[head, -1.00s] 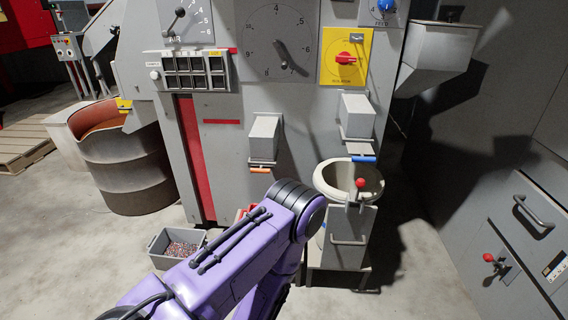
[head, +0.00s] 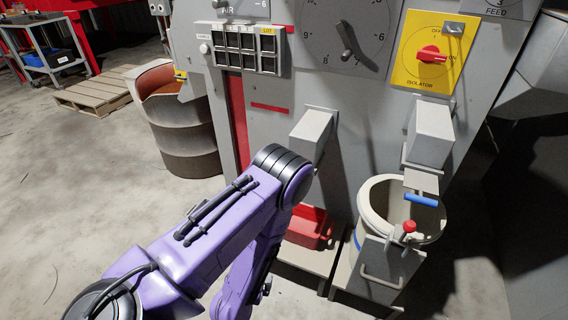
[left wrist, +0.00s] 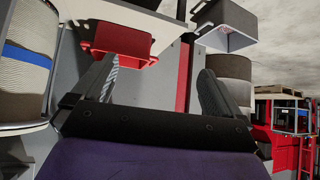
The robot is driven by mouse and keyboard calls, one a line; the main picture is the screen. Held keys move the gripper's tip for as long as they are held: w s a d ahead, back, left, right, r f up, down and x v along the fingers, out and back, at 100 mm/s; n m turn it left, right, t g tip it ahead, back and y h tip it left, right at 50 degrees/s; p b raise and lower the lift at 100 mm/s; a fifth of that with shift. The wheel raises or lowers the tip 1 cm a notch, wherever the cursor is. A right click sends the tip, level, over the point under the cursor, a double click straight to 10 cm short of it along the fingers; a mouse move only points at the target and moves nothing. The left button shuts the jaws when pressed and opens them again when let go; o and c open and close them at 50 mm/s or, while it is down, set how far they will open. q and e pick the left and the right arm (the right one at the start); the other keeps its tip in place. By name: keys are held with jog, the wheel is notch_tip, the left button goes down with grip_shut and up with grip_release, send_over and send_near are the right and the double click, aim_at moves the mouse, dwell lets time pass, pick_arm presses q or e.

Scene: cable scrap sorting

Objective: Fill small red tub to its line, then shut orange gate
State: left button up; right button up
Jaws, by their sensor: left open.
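The small red tub (head: 310,228) stands on a low ledge beneath the left grey chute (head: 311,132). Its fill line and contents cannot be made out. My purple left arm covers the chute's lower end, so the orange gate is hidden in the head view. The left gripper is hidden there too. In the left wrist view, which looks upside down, my left gripper (left wrist: 158,72) is open and empty. The red tub (left wrist: 118,40) shows beyond its fingers, nearer the left one, apparently not between them. My right gripper is not in view.
A large pale tub (head: 372,205) with a blue-handled gate (head: 421,200) above stands to the right. A grey bin (left wrist: 225,25) shows in the left wrist view. A rusty drum (head: 180,125) stands left.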

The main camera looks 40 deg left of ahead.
pick_arm(q)
jog(key=w+a+r+m+t+p, duration=0.1)
jog(key=w+r+m+t+p, duration=0.3)
jog(key=w+r+t, duration=1)
jog(key=w+a+r+g, duration=0.1)
jog(key=w, duration=0.3)
jog(key=w+a+r+g, duration=0.1)
jog(key=w+r, duration=0.1)
jog(key=w, duration=0.2)
jog(key=w+a+r+n+g, duration=0.1)
jog(key=w+r+g, duration=0.1)
jog(key=w, duration=0.3)
jog(key=shift+w+r, duration=0.1)
jog(key=shift+d, duration=0.1)
jog(key=c, duration=1.2)
jog(key=shift+o, duration=0.2)
jog(key=shift+s+d+p, duration=0.15)
jog(key=shift+s+p, duration=0.3)
jog(key=shift+s, duration=0.25)
jog(key=o, duration=1.2)
jog(key=shift+c, duration=0.2)
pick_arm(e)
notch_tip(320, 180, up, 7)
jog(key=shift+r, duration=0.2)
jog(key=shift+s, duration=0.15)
pick_arm(q)
jog(key=v, duration=1)
jog(key=shift+s, duration=0.25)
